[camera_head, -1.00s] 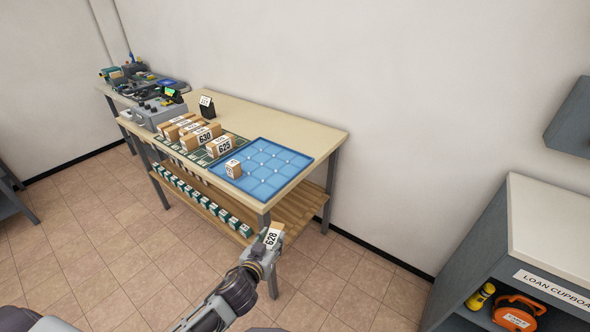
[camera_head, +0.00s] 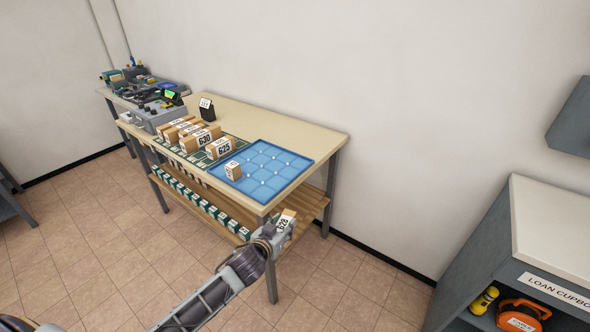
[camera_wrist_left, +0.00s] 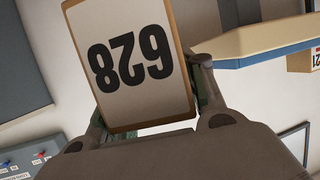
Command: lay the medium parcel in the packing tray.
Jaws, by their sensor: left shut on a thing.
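A parcel labelled 628 (camera_head: 287,219) is held in my left gripper (camera_head: 276,230), which is shut on it, by the front right corner of the table. In the left wrist view the parcel (camera_wrist_left: 130,62) fills the space between the fingers, its label upside down. The packing tray (camera_head: 282,163) is the blue gridded tray on the table's right end, above and beyond the gripper in the head view. One small box (camera_head: 233,171) stands at the tray's left edge; the rest of the tray is bare. My right gripper is not in view.
Several labelled parcels (camera_head: 203,137) stand in a row on a green mat left of the tray. A wooden lower shelf (camera_head: 300,210) holds a row of small green-and-white boxes. The loan cupboard (camera_head: 545,235) is at the right.

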